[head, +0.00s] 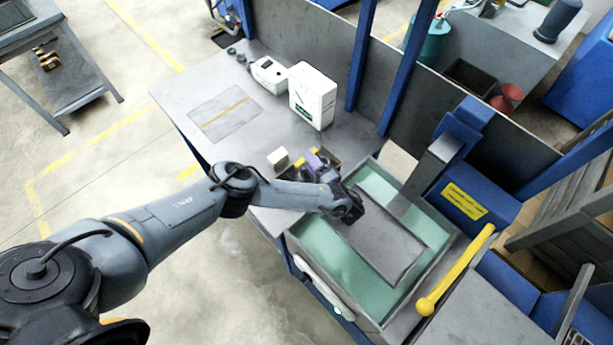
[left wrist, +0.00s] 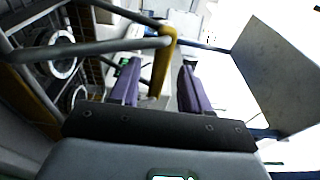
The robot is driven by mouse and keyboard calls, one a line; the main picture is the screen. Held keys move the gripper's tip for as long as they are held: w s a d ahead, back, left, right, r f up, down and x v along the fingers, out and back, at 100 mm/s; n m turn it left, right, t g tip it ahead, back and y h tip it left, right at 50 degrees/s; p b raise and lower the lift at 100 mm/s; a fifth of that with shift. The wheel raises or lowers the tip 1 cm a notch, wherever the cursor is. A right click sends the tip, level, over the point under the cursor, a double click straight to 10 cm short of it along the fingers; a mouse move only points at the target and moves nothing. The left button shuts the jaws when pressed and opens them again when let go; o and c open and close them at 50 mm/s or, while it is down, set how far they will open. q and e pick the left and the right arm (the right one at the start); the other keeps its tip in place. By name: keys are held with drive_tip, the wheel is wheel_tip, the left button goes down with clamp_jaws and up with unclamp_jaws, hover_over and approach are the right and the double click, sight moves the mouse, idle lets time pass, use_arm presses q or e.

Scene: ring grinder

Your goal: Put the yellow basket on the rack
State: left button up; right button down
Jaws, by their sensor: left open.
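Contact between bar and fingers cannot be told. In the head view the arm and gripper mostly hide the basket. I cannot pick out the rack with certainty. My right gripper is out of view.
The basin (head: 362,285) holds a grey plate (head: 380,238). A yellow lever (head: 458,270) stands right of it, below a blue machine. A white box (head: 312,95) and a small white device (head: 269,74) stand at the bench's back. The bench's left part is mostly clear.

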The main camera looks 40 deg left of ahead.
use_arm(q)
drive_tip(key=b+x, duration=0.1)
drive_tip(key=x, duration=0.3)
clamp_jaws()
idle(1.4)
